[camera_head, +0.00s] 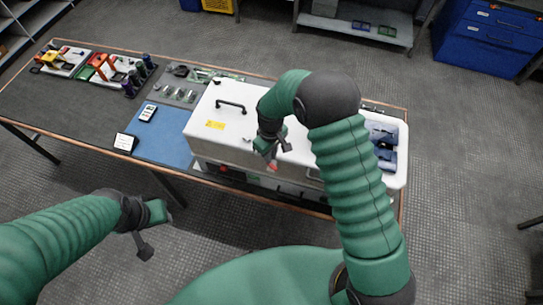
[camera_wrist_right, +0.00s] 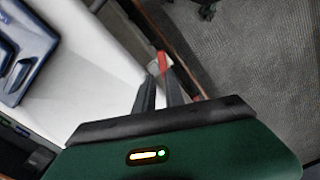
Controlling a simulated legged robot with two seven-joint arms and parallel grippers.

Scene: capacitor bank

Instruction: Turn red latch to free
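A red latch (camera_head: 272,165) shows at the front edge of the white box (camera_head: 232,140). My right gripper (camera_head: 270,155) reaches down to it from above. In the right wrist view the two dark fingers (camera_wrist_right: 158,90) stand close together with a narrow gap. The red latch (camera_wrist_right: 162,62) shows at their tips, partly hidden by the right finger. I cannot tell whether the fingers press on it. My left gripper (camera_head: 158,212) hangs in front of the table, far from the box; its fingers are too small to judge.
The box lid has a black handle (camera_head: 230,105) and a yellow label (camera_head: 215,125). A blue mat (camera_head: 165,138) lies left of the box. Blue parts (camera_head: 383,135) lie in a white tray at right. Coloured parts (camera_head: 105,67) stand at the table's far left. The floor in front is clear.

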